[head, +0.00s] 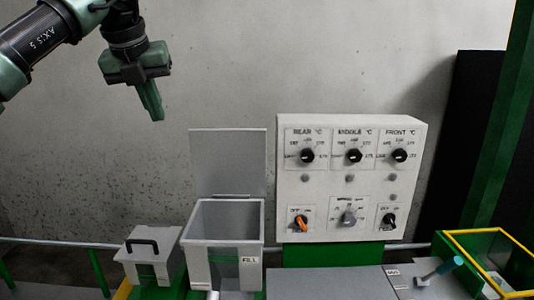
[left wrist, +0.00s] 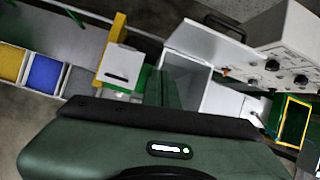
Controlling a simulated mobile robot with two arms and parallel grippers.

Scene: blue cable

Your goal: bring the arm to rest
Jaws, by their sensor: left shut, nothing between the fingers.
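My left gripper (head: 152,101) hangs at the upper left of the head view, fingers pointing down, in front of the bare wall. Its green fingers are shut together with nothing between them. It is well above the grey open-lidded hopper (head: 223,262) and apart from everything. In the left wrist view the gripper's fingers (left wrist: 165,88) point toward the open hopper (left wrist: 186,75). My right gripper is in neither view. No blue cable can be made out.
A white control panel (head: 346,218) with knobs stands right of the hopper. A small box with a black handle (head: 150,268) is at its left. A yellow-rimmed green bin (head: 466,234) is at the far right. Blue and yellow bins (left wrist: 45,74) show in the left wrist view.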

